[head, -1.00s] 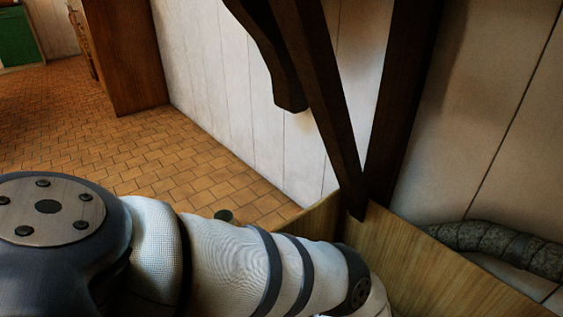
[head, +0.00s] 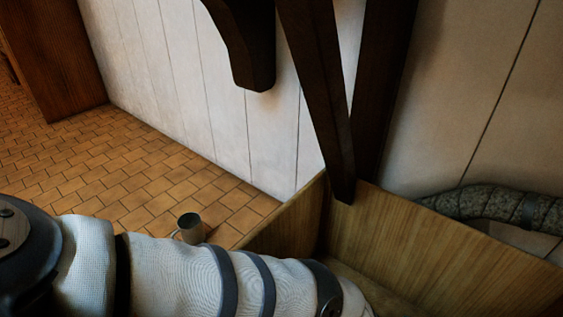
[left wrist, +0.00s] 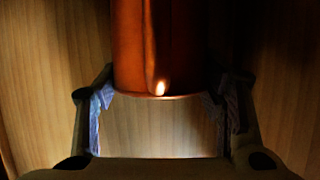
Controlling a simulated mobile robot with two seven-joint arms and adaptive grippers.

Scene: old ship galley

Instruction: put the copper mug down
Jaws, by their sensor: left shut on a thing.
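The copper mug (left wrist: 132,45) shows in the left wrist view as an orange-brown, shiny body with a vertical ridge, perhaps its handle, and a bright highlight near its lower edge. My left gripper (left wrist: 163,88) is shut on it, with one finger on each side. Light wood lies behind and around the mug; I cannot tell whether the mug touches it. In the head view my left arm crosses the bottom of the picture, and its gripper and the copper mug are hidden. My right gripper is in neither view.
A wooden bin or bench (head: 470,248) with raised sides stands at the lower right. A grey mug (head: 190,226) is on the tiled floor (head: 130,185) beside it. Dark wooden braces (head: 318,90) rise near the white wall. A wrapped pipe (head: 490,203) runs along the right.

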